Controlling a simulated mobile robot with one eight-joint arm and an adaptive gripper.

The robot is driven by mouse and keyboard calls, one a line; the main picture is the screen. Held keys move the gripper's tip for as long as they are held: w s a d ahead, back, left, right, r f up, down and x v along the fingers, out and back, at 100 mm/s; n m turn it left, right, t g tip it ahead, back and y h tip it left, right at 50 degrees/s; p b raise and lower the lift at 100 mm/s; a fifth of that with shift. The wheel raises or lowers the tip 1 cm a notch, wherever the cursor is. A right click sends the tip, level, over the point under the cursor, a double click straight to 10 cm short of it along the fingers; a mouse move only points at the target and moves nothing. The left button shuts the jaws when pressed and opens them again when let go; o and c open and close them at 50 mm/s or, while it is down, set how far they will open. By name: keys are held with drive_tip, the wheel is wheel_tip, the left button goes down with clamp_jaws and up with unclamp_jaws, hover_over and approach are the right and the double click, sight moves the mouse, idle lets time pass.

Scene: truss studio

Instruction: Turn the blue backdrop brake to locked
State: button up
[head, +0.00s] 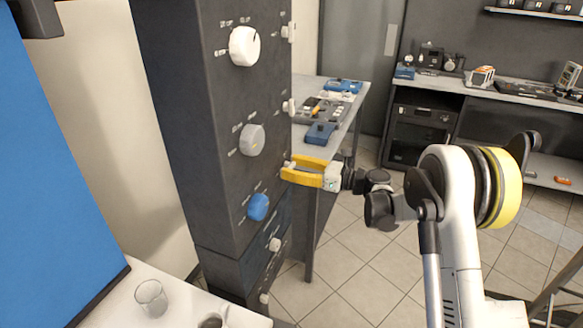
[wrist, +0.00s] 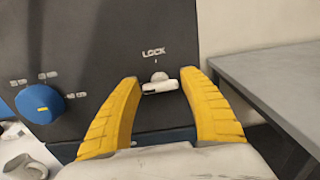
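A dark column (head: 218,120) carries a blue round knob (head: 258,207) low on its front; the knob also shows at the left of the wrist view (wrist: 40,104). In the wrist view a small white handle (wrist: 160,88) sits under the word LOCK. Its bar lies almost level, slightly tilted, below a tick mark. My gripper (head: 287,169) is open at the column's right edge, its yellow fingers pointing at the panel. In the wrist view the fingertips (wrist: 160,76) stand either side of the handle, with no clear contact. The frames do not settle which control is the brake.
White (head: 245,46) and grey (head: 252,140) knobs sit above the blue one. A grey table (head: 345,118) with blue items stands behind my gripper. The tiled floor (head: 370,270) beyond the column is open.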

drive_tip(key=c, duration=0.7)
drive_tip(key=shift+m, duration=0.3)
drive_tip(key=m+b, duration=0.1)
drive_tip(key=m, duration=1)
drive_tip(key=shift+m, duration=0.4)
drive_tip(key=m, duration=0.5)
drive_tip(key=shift+b, duration=0.3)
drive_tip(key=shift+m, duration=0.4)
drive_tip(key=o, duration=1.2)
